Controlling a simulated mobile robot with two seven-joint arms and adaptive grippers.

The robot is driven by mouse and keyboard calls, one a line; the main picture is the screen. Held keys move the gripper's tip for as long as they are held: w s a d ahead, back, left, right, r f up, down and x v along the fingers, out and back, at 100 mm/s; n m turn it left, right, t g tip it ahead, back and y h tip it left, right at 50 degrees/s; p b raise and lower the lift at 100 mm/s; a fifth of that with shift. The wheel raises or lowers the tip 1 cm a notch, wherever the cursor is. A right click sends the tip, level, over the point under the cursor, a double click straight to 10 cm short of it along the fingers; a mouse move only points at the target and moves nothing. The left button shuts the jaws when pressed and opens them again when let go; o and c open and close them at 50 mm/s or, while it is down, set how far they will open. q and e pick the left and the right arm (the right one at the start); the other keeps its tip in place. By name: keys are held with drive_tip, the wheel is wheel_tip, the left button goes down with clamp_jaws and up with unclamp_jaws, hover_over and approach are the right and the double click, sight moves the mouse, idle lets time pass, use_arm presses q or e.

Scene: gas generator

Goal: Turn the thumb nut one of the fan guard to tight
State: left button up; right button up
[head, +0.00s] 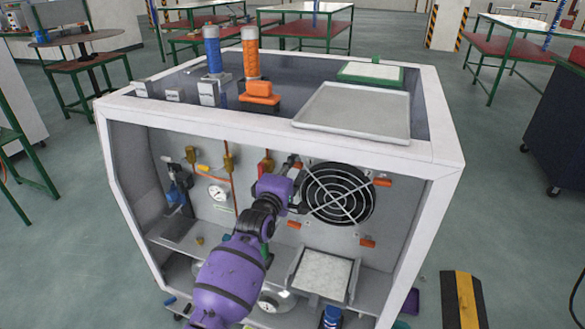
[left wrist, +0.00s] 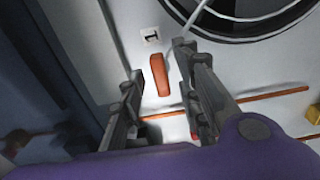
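The fan guard (head: 338,192) is a round wire grille on the generator's pale panel. In the left wrist view, an orange thumb nut (left wrist: 160,75) stands beside a label "1" (left wrist: 151,38), just outside the guard's rim (left wrist: 225,35). Its long side runs nearly upright in that picture. My left gripper (left wrist: 158,65) is open, with one finger on each side of the nut and visible gaps; contact is not seen. In the head view, my left gripper (head: 296,186) is at the guard's left edge and largely hides this nut. My right gripper is not in view.
Other orange nuts sit around the guard at upper right (head: 383,182), lower right (head: 367,242) and lower left (head: 294,225). A pressure gauge (head: 218,193) and orange pipes are left of my gripper. A shelf tray (head: 322,274) lies below. The cabinet frame (head: 437,200) borders the opening.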

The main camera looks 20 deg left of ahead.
use_arm(q)
drive_tip(key=shift+w, duration=0.2)
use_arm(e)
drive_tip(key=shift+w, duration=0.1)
use_arm(q)
clamp_jaws()
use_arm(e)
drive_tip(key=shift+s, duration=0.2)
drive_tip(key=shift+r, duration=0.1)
use_arm(q)
drive_tip(key=shift+m+p, duration=2)
drive_tip(key=shift+m, duration=6.9)
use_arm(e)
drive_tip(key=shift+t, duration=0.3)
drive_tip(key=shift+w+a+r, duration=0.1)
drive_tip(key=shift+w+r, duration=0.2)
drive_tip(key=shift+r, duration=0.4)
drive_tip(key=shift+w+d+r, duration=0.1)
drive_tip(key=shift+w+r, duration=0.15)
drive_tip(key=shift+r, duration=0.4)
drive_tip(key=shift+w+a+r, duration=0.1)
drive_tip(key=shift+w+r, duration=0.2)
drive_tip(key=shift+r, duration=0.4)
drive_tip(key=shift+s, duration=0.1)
